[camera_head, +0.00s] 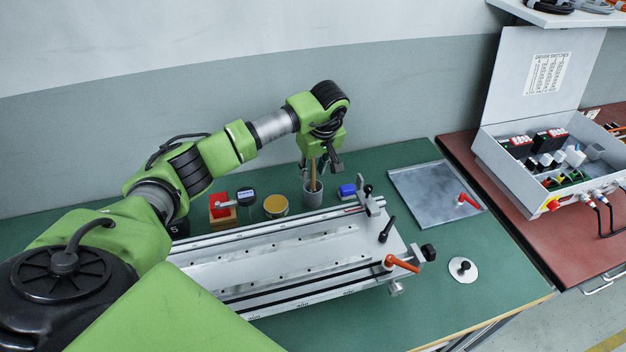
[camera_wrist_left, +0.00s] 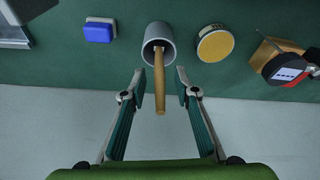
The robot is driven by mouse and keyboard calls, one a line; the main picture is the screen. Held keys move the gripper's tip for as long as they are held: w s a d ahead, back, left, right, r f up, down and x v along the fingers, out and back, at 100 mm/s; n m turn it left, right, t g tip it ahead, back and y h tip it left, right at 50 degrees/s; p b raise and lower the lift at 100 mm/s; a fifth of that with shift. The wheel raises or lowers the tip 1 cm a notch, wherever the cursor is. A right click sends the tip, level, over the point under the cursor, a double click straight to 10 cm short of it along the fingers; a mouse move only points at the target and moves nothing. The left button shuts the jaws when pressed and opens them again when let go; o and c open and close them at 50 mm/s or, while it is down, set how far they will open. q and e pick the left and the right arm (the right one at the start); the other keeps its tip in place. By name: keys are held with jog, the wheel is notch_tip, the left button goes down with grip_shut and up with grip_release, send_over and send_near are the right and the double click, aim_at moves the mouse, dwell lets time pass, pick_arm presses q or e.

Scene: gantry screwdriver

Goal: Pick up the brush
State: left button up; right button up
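The brush (camera_head: 313,174) stands in a grey cup (camera_head: 313,195) at the back of the green table; its wooden handle points up. In the left wrist view the brush handle (camera_wrist_left: 159,85) leans out of the cup (camera_wrist_left: 158,38), and its lower end inside the cup is hidden. My left gripper (camera_head: 319,169) is above the cup. In the wrist view the left gripper (camera_wrist_left: 160,88) is open, with one finger on each side of the handle and a gap on both sides. My right gripper is not in view.
A gantry rail fixture (camera_head: 290,255) lies in front of the cup. A blue block (camera_head: 347,191), a yellow-topped tin (camera_head: 275,205) and a dial gauge (camera_head: 245,197) stand nearby. A metal plate (camera_head: 425,195) lies right; an open switch box (camera_head: 545,150) stands beyond.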

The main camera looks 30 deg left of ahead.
pick_arm(q)
grip_shut()
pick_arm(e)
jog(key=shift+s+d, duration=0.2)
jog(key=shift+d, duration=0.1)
pick_arm(q)
jog(key=shift+r, duration=0.1)
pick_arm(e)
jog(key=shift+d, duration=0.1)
